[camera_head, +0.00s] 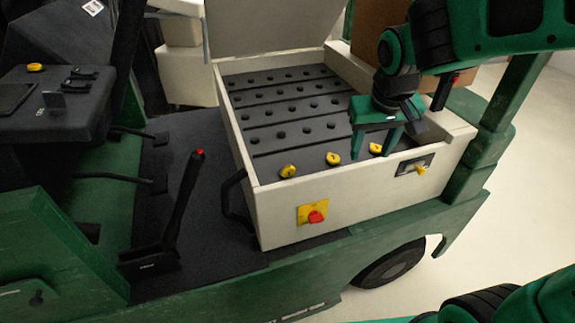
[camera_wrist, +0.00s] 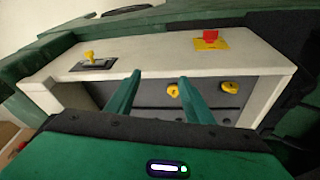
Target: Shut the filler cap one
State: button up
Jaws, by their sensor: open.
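Several rows of dark round plugs fill the open battery box (camera_head: 268,212). Three yellow filler caps lie along its front row: a left one (camera_head: 288,171), a middle one (camera_head: 333,159) and a right one (camera_head: 376,149). I cannot tell which is cap one, or whether each is open or shut. My gripper (camera_head: 372,156) is open, pointing down over the front right of the box, its fingers around the line of sight to the right cap. In the wrist view, two caps show: one (camera_wrist: 173,90) partly beside the right finger, another (camera_wrist: 229,87) farther right. Contact is not visible.
The box's front wall carries a red knob on a yellow plate (camera_head: 313,213) and a yellow key switch (camera_head: 418,168). The raised lid (camera_head: 265,28) stands behind. A black lever (camera_head: 180,205) and handle (camera_head: 232,198) are left. A green post (camera_head: 497,100) stands right.

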aim_at(289, 166)
jog(key=w+a+n+y, duration=0.2)
jog(key=w+a+n, duration=0.1)
jog(key=a, duration=1.4)
jog(key=shift+t, duration=0.4)
jog(key=x, duration=1)
jog(key=shift+f, duration=0.45)
jog(key=c, duration=1)
